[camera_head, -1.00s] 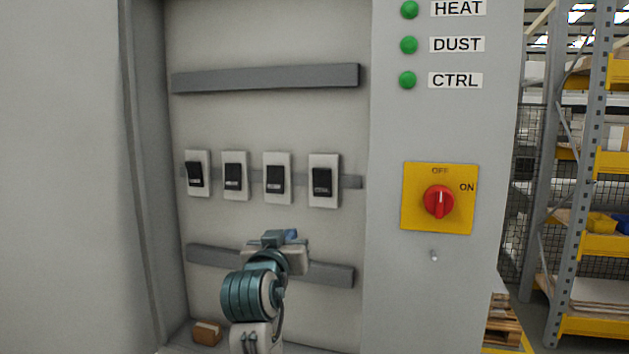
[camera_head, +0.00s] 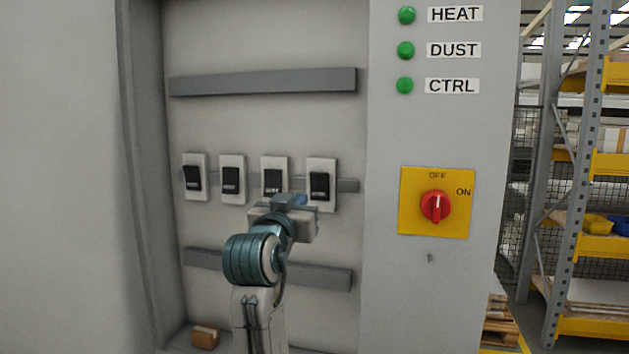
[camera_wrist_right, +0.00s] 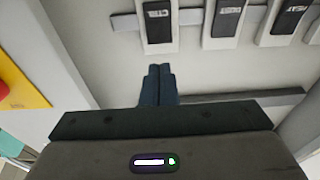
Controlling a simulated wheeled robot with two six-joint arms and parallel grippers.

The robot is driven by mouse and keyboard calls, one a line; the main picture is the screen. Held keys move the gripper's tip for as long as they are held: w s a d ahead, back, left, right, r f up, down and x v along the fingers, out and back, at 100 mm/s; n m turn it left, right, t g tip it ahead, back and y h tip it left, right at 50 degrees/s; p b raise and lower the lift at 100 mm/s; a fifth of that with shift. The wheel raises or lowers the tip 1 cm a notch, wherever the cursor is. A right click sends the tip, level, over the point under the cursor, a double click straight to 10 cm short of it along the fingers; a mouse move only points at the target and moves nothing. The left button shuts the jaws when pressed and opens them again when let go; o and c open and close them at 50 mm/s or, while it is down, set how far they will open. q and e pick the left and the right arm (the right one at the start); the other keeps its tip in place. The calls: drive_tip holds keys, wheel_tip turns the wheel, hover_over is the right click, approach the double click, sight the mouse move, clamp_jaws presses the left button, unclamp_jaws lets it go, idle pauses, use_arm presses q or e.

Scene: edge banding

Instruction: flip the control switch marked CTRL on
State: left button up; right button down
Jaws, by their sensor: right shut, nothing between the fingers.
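Several dark rocker switches in white frames stand in a row on the cabinet's back panel. My right gripper (camera_head: 298,205) is just below and in front of the two right-hand switches in the head view. In the wrist view its shut, empty fingers (camera_wrist_right: 159,72) lie together just below the rightmost switch, seemingly apart from it. The CTRL label (camera_head: 453,86) stands beside a green lamp (camera_head: 405,85). My left gripper is not in view.
A red rotary knob (camera_head: 435,207) sits on a yellow OFF/ON plate (camera_head: 408,222) on the right front panel. Grey rails (camera_head: 265,81) cross the cabinet above and below the switches. A small brown block (camera_head: 205,338) lies at the cabinet's bottom. Shelving (camera_head: 590,200) stands at the right.

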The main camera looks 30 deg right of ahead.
sight(318, 178)
drive_tip(key=p+x, duration=0.3)
drive_tip(key=x, duration=0.7)
drive_tip(key=shift+w+d+r+p, duration=0.1)
drive_tip(key=shift+w+d+p, duration=0.1)
drive_tip(key=shift+p, duration=0.15)
drive_tip(key=shift+w+d, duration=0.3)
drive_tip(key=shift+d, duration=0.05)
drive_tip(key=shift+w+d+r+p, duration=0.2)
drive_tip(key=shift+r+p, duration=0.05)
drive_tip(key=shift+p, duration=0.5)
drive_tip(key=shift+f+y, duration=0.2)
drive_tip(key=shift+y, duration=0.1)
